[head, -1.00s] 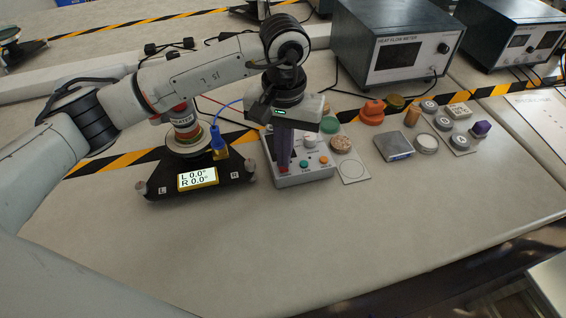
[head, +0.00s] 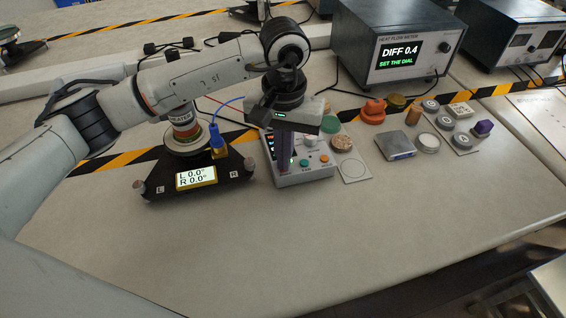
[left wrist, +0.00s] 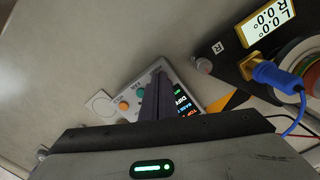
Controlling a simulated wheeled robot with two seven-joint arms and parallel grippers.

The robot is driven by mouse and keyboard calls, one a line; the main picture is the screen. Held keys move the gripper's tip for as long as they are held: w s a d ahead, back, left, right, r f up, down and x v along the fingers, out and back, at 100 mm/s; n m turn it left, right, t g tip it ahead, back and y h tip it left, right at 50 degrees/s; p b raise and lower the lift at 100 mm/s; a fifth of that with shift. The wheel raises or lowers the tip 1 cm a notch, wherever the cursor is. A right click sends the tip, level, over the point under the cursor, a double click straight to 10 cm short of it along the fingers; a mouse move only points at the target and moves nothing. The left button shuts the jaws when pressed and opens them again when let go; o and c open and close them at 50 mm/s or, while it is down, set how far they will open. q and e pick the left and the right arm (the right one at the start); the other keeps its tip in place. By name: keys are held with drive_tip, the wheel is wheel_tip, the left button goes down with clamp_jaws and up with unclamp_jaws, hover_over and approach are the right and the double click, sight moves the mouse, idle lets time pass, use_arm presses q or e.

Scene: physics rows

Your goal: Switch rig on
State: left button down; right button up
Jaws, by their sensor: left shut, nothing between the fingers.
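The control box (head: 315,179) is a light grey unit with a green button (head: 304,162), an orange button (head: 325,159) and a lit display, partly hidden behind my left gripper. My left gripper (head: 284,168) is shut and empty, its fingers pointing down over the box's left front part. In the left wrist view the fingers (left wrist: 157,85) overlap the box; whether they touch it I cannot tell. The heat flow meter (head: 402,54) is lit and reads "DIFF 0.4 SET THE DIAL". The black rig base (head: 210,193) has a display (head: 197,178) reading L 0.0°, R 0.0°. My right gripper is out of view.
A blue plug (head: 217,141) with its cable stands on the rig beside a stacked column (head: 185,125). Several discs, an orange knobbed piece (head: 373,112) and a square metal plate (head: 395,146) lie right of the box. The front of the bench is clear.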

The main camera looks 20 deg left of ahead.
use_arm(q)
drive_tip(key=shift+r+p, duration=0.35)
drive_tip(key=shift+r, duration=0.15)
wheel_tip(320, 180, up, 6)
drive_tip(key=shift+f+p, duration=0.1)
drive_tip(key=shift+p, duration=1.1)
